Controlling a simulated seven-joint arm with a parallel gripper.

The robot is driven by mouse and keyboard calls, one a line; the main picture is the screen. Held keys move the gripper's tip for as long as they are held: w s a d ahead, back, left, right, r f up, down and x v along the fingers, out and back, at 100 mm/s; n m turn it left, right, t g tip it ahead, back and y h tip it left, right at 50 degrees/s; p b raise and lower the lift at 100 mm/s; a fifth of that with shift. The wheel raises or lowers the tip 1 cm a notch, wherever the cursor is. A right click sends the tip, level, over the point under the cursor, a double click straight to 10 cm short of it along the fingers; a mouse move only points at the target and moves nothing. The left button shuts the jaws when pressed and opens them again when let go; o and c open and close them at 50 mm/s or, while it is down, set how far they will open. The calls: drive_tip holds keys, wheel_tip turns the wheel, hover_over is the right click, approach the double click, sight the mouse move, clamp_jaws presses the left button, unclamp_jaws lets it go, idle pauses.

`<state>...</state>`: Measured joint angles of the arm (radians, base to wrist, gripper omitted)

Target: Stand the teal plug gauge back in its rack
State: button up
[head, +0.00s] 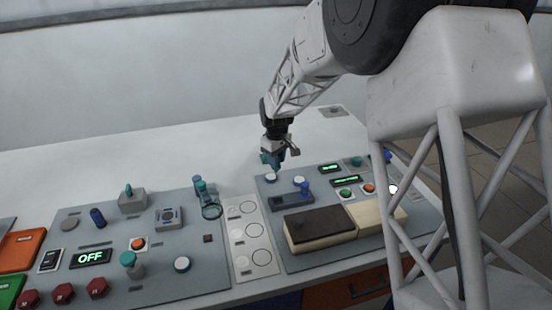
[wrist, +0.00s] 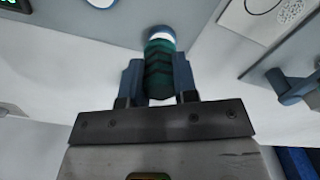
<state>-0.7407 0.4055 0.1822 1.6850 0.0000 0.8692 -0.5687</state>
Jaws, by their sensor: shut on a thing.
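The teal plug gauge (wrist: 160,68) is a ribbed teal cylinder with a pale end, seen between the jaws in the wrist view. My gripper (wrist: 158,80) is shut on it, one finger on each side. In the head view my gripper (head: 272,160) is over the back left edge of the right-hand panel; the gauge there is mostly hidden by the fingers. A low blue-grey block (head: 291,200) with a blue upright piece (head: 305,190) stands in front of it, apart from the gripper. I cannot tell for certain that this block is the rack.
A brown-topped box (head: 319,229) and a pale block (head: 377,215) lie in front. A white plate with circles (head: 250,237) separates the two panels. A teal fixture with a ring (head: 207,197) stands left of my gripper. The white tabletop (head: 215,160) behind is clear.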

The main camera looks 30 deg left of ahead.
drive_tip(key=shift+s+d, duration=0.1)
drive_tip(key=shift+s, duration=0.05)
idle(0.3)
drive_tip(key=shift+s+d+r, duration=0.2)
drive_tip(key=shift+s, duration=0.15)
drive_tip(key=s+d+r, duration=0.1)
drive_tip(key=s+d, duration=0.4)
drive_tip(key=s, duration=0.3)
drive_tip(key=shift+s+d+r, duration=0.15)
drive_tip(key=shift+d+r, duration=0.05)
drive_tip(key=shift+f, duration=0.2)
drive_tip(key=shift+f, duration=1.8)
drive_tip(key=shift+f, duration=1.45)
idle(2.6)
